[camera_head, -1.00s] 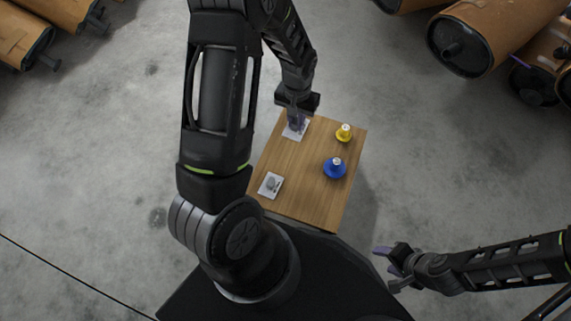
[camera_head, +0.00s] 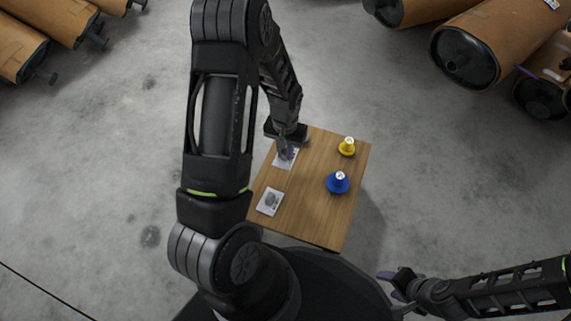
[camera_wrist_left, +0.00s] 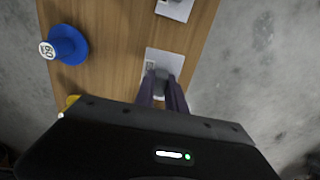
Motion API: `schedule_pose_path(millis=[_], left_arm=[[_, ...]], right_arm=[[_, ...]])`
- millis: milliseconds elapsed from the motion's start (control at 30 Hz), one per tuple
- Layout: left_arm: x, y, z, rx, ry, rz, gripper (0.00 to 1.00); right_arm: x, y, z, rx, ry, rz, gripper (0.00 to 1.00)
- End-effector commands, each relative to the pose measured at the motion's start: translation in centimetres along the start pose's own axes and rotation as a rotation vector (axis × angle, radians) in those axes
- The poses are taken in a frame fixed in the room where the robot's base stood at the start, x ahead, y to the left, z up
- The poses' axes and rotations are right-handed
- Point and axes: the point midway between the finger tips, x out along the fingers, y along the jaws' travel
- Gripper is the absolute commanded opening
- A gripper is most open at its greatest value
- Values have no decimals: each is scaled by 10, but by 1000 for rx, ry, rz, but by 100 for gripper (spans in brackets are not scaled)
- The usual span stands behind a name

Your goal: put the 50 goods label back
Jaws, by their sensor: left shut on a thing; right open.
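A small wooden table (camera_head: 310,205) carries two white cards and two knobs. My left gripper (camera_head: 286,151) is at the far left card (camera_head: 280,163), its purple fingers pointing down. In the left wrist view the fingers (camera_wrist_left: 163,93) are shut on a small grey piece (camera_wrist_left: 162,78) over the card (camera_wrist_left: 155,57). Whether the piece touches the card is unclear. The near card (camera_head: 269,202) bears a similar grey round thing. The blue knob (camera_head: 338,184) has a white top with dark marks, possibly 50, in the left wrist view (camera_wrist_left: 66,45). My right gripper (camera_head: 394,284) is open and empty.
The yellow knob (camera_head: 347,147) stands at the table's far right. Brown cylinders with black ends (camera_head: 468,52) lie on the floor at the top right, with more (camera_head: 30,45) at the top left. Bare concrete floor surrounds the table.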

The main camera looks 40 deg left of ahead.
Motion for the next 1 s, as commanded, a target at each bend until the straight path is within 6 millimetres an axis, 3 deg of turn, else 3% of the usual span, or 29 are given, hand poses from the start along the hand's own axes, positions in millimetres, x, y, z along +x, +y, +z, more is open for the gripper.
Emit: schedule_pose_path(millis=[33, 100, 467, 733, 1000], left_arm=[[13, 0, 0, 0, -2, 0, 0], [19, 0, 0, 1, -2, 0, 0], [22, 0, 0, 1, -1, 0, 0], [57, 0, 0, 1, -1, 0, 0], [57, 0, 0, 1, 0, 0, 0]], right_arm=[[7, 2, 0, 0, 2, 0, 51], [10, 3, 0, 0, 3, 0, 51], [10, 3, -1, 0, 5, 0, 51], [27, 8, -2, 1, 11, 0, 51], [26, 8, -3, 1, 13, 0, 51]])
